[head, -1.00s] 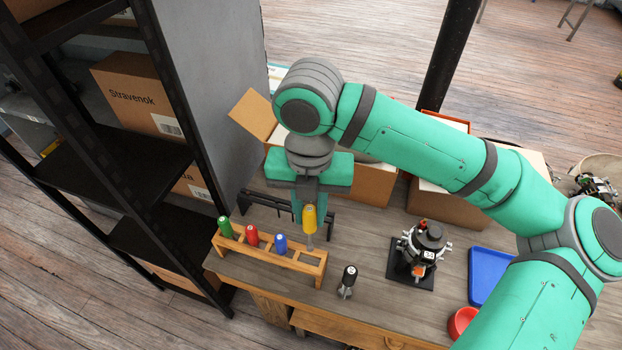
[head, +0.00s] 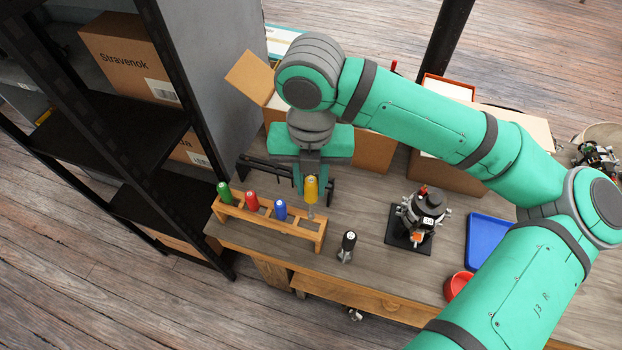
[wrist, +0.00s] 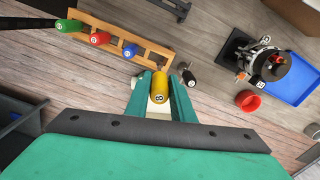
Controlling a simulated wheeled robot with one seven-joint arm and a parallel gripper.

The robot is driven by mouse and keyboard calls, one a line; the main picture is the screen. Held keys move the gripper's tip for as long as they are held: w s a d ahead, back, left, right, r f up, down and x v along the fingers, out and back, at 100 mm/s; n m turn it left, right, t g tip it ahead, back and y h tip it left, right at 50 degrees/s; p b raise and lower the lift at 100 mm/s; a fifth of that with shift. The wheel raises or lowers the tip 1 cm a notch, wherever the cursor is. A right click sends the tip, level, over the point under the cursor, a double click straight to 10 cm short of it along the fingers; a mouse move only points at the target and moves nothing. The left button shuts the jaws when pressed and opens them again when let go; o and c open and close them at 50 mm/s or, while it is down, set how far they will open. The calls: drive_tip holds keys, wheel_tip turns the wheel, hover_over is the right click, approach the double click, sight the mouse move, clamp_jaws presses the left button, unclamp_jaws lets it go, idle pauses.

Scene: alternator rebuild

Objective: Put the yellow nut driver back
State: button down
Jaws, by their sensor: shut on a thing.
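The yellow nut driver (head: 311,188) is upright in my gripper (head: 305,184), its metal shaft pointing down. In the wrist view the yellow handle (wrist: 159,88) sits between the two fingers of my gripper (wrist: 160,92). The wooden rack (head: 262,222) stands at the left of the bench and holds green (head: 224,190), red (head: 252,201) and blue (head: 281,209) drivers. The rack's right end shows no driver. In the head view the yellow driver is just above and behind that right end. How high the shaft tip is I cannot tell.
A black-handled tool (head: 347,246) stands on the bench right of the rack. An alternator on a black plate (head: 395,238), a blue tray (head: 487,240) and a red bowl (head: 457,284) lie further right. Cardboard boxes (head: 372,152) stand behind. A dark shelf (head: 150,135) rises at the left.

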sight(311, 212)
drive_tip(key=shift+f, duration=0.15)
drive_tip(key=shift+w+f, duration=0.1)
drive_tip(key=shift+f, duration=0.7)
drive_tip(key=shift+f, duration=1.9)
drive_tip(key=shift+f, duration=1.7)
drive_tip(key=shift+f, duration=1.75)
